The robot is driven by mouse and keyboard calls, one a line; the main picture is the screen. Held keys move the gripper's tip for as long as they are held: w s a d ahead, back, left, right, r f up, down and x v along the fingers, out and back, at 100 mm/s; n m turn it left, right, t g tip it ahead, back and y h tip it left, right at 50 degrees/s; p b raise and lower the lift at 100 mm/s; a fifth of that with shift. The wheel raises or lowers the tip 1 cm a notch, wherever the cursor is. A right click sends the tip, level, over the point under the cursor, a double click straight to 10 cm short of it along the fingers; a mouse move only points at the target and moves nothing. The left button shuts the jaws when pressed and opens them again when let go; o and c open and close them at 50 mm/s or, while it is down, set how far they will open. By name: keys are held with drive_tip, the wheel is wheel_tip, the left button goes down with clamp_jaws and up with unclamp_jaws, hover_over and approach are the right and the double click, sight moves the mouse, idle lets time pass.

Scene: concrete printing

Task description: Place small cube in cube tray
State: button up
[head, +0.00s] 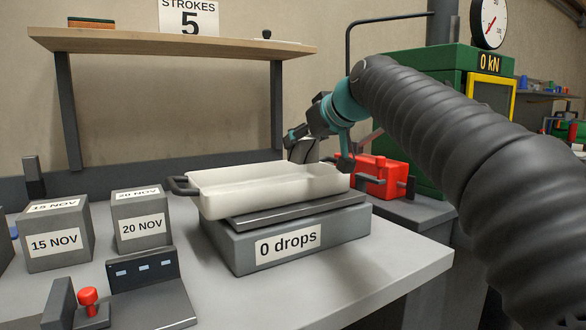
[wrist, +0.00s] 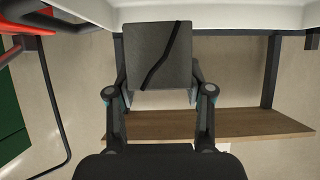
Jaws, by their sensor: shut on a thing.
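A small grey cube (wrist: 158,55) with a dark crack-like line across one face is held between the fingers of my gripper (wrist: 160,88) in the wrist view. In the head view my gripper (head: 318,152) is at the back right of a white tray (head: 240,196), with the grey cube (head: 303,151) between its fingers. The tray's rim hides the cube's lower part, and I cannot tell whether it touches the tray. The visible inside of the tray looks empty. The tray's pale edge (wrist: 225,14) crosses the top of the wrist view.
The tray sits on a grey block labelled "0 drops" (head: 287,243). Grey cubes labelled "15 NOV" (head: 56,262) and "20 NOV" (head: 142,252) stand left. A red device (head: 372,176) and a green machine (head: 428,110) stand right. A wooden shelf (head: 170,42) is behind.

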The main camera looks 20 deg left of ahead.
sight(295, 162)
drive_tip(key=shift+s+a+f, duration=0.3)
drive_tip(key=shift+a+f, duration=0.2)
drive_tip(key=shift+a, duration=0.35)
drive_tip(key=shift+a+f, duration=0.1)
drive_tip(key=shift+f, duration=0.1)
drive_tip(key=shift+f+b, duration=0.55)
drive_tip(key=shift+f, duration=1.3)
drive_tip(key=shift+f, duration=0.15)
drive_tip(key=o, duration=1.4)
